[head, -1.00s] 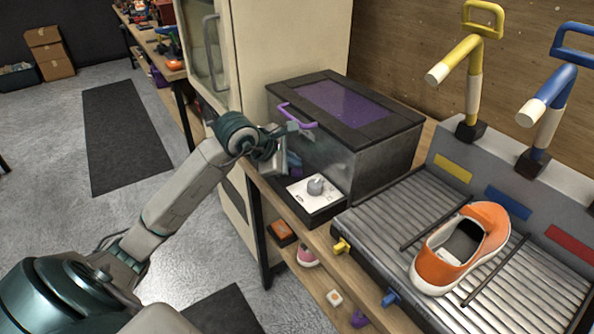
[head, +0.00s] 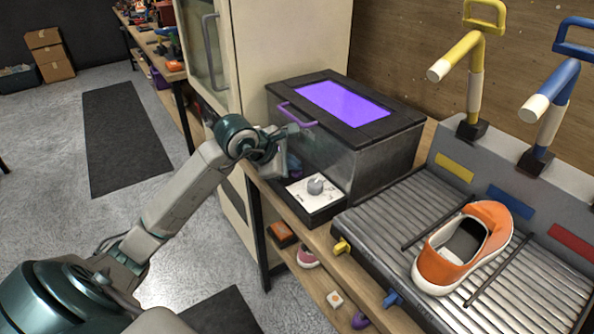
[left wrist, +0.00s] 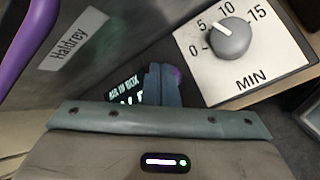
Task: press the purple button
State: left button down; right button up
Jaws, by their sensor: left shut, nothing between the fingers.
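The machine (head: 385,135) is a dark box with a glass-like front, a purple lid handle (head: 297,115) and a lid window (head: 345,101) glowing bright purple. My left gripper (head: 281,158) is at its front left corner. In the left wrist view the gripper (left wrist: 163,82) is shut and empty, its fingertips against or very near the front panel. A sliver of the purple button (left wrist: 176,73) shows just right of the fingertips; the fingers hide the rest. Contact cannot be told for certain. A lit display (left wrist: 125,92) is partly covered to the left. My right gripper is not in view.
A white dial panel with a grey timer knob (head: 315,185) sits right of the gripper. A cream cabinet (head: 290,40) stands behind the arm.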

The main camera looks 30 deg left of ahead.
aim_at(293, 174)
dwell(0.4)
pick_arm(q)
jog(key=shift+r+p, duration=0.4)
jog(key=shift+r, duration=0.5)
jog(key=shift+r+p, duration=1.35)
jog(key=shift+r, duration=1.15)
jog(key=shift+f, duration=0.1)
